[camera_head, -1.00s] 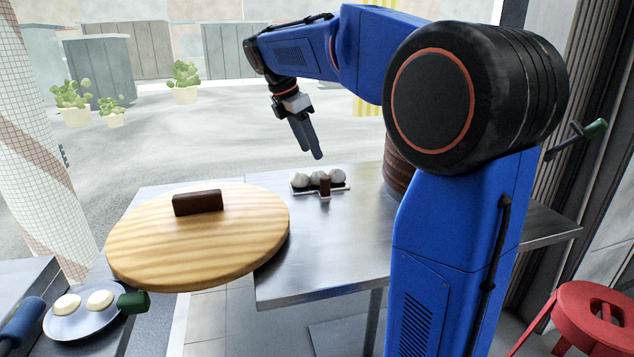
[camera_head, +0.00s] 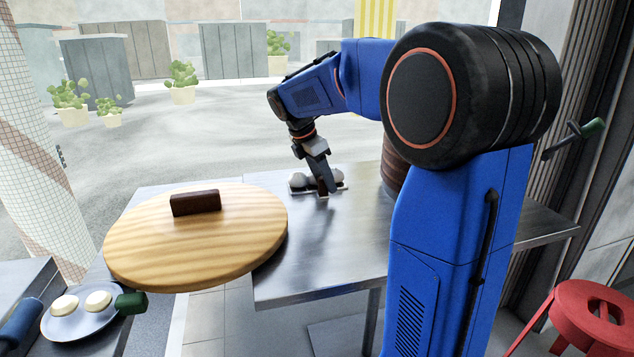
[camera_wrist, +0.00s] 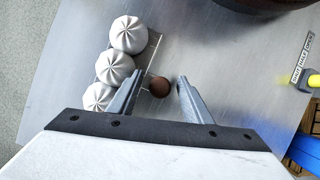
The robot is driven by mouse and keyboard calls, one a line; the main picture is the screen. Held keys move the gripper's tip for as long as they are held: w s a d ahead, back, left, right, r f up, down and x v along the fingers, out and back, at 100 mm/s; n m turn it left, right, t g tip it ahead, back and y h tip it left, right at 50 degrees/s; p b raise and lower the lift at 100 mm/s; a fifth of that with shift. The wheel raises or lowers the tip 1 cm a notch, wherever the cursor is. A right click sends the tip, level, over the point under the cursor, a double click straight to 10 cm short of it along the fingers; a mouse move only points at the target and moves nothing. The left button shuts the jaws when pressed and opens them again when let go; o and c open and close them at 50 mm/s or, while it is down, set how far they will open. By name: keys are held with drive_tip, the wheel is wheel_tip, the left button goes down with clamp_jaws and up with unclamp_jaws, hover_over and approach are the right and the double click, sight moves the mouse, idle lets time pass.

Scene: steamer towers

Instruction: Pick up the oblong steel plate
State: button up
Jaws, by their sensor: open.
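The oblong steel plate (camera_head: 341,187) lies on the steel table and carries white pleated buns (camera_head: 299,180) in a row. In the wrist view the plate (camera_wrist: 149,63) shows as a bare strip beside three buns (camera_wrist: 117,68). A brown upright handle (camera_wrist: 159,87) stands at the plate's side, its round top showing from above. My gripper (camera_head: 326,184) is down over the plate and hides part of it. In the wrist view my gripper (camera_wrist: 159,80) is open, with one finger on each side of the handle and gaps visible; contact with it cannot be seen.
A large round wooden lid (camera_head: 195,245) with a dark handle is at the left. A dark brown round steamer tower (camera_head: 393,175) stands right of the plate, partly behind my arm. The steel table (camera_head: 325,255) is clear in front. A red stool (camera_head: 590,315) stands lower right.

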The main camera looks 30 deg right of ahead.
drive_tip(key=shift+d+f, duration=0.15)
drive_tip(key=shift+f, duration=0.2)
drive_tip(key=shift+c, duration=0.3)
clamp_jaws()
drive_tip(key=shift+r, duration=0.2)
wheel_tip(320, 180, up, 10)
drive_tip(key=shift+f, duration=0.1)
